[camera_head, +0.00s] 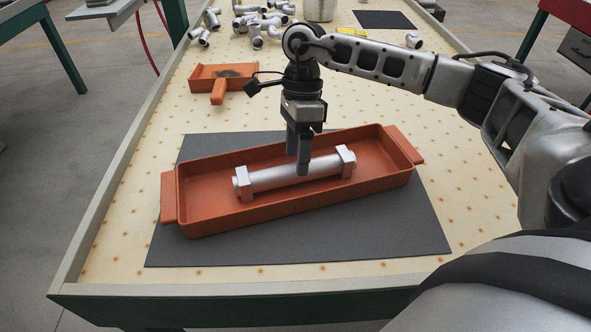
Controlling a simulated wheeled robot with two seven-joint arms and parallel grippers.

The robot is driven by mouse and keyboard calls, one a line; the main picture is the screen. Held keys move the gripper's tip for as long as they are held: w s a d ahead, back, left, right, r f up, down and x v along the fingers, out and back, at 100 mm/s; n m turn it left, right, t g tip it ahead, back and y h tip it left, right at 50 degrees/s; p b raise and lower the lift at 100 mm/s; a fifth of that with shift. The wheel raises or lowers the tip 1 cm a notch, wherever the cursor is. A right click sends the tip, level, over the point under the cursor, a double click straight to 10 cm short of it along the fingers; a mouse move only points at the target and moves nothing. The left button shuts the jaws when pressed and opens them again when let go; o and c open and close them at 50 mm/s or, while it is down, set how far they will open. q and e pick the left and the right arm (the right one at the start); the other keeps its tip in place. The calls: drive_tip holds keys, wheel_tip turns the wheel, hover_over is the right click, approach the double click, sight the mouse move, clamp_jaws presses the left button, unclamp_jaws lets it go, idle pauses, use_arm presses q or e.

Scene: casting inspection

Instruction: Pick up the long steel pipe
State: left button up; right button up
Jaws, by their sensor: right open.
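The long steel pipe (273,178) lies in a long orange tray (222,220), with a blocky fitting around each end. My right gripper (302,165) points down over the middle of the pipe, slightly right of its centre. It is open, with its fingers at the pipe; part of the pipe there is hidden behind them. I cannot tell whether the fingers touch it. My left gripper is not in view.
The tray stands on a dark mat (400,235) on a perforated table with a raised rim. Behind it are a small orange pan (205,82), several metal pipe elbows (256,32), a light bucket (319,8) and another dark mat (384,20). The table's left side is clear.

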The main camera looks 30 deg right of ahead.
drive_tip(key=shift+x, duration=1.3)
drive_tip(key=c, duration=1.3)
drive_tip(key=shift+w+r, duration=0.1)
clamp_jaws()
drive_tip(key=shift+r, duration=0.1)
